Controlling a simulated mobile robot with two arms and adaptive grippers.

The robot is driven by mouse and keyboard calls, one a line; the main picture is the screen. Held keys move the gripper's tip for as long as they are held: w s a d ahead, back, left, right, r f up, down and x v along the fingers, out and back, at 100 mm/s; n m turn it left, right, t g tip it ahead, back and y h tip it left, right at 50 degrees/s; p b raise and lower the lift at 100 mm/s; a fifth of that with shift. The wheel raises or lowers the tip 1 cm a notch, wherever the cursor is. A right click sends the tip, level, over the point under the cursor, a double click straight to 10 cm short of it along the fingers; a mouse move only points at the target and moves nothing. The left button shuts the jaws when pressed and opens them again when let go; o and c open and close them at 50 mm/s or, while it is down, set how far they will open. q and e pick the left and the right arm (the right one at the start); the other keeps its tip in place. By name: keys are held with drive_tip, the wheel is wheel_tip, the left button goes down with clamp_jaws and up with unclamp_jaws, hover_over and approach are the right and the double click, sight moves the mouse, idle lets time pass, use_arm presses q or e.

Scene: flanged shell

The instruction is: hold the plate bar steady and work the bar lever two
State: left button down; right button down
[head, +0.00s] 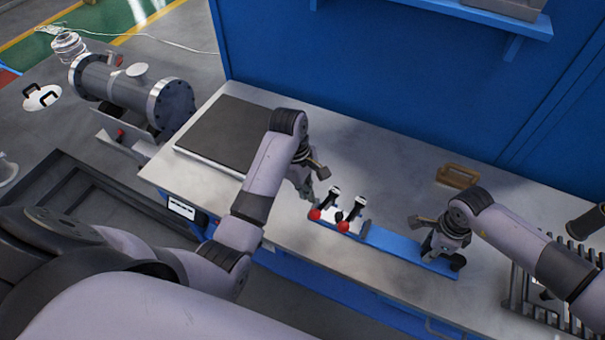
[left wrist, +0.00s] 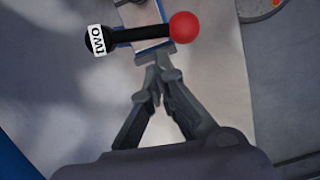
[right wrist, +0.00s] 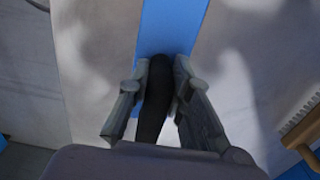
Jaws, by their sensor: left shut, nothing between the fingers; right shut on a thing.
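The blue plate bar (head: 395,243) lies on the bench, with two red-balled levers at its left end. The lever two (left wrist: 140,34), black with a red ball and a white "two" label, crosses the top of the left wrist view; it appears to be the left lever (head: 315,214) in the head view. My left gripper (head: 308,194) is shut and empty beside it; its tips (left wrist: 157,75) sit just below the lever near the ball, and contact is unclear. My right gripper (head: 438,246) is shut on a black handle (right wrist: 153,105) at the bar's right end.
The other lever (head: 344,226) stands close to the right of lever two. A dark flat plate (head: 225,135) lies at the bench's left. A tan handled object (head: 458,175) lies behind the bar, and a dark slotted rack (head: 525,290) stands at right. A blue wall rises behind.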

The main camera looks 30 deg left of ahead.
drive_tip(key=shift+w, duration=0.1)
use_arm(q)
drive_tip(key=a+v, duration=0.2)
drive_tip(key=v, duration=0.9)
drive_tip(key=shift+w+a+f, duration=0.15)
drive_tip(key=shift+w, duration=0.25)
use_arm(e)
drive_tip(key=c, duration=1.4)
unclamp_jaws()
drive_tip(key=shift+o, duration=0.2)
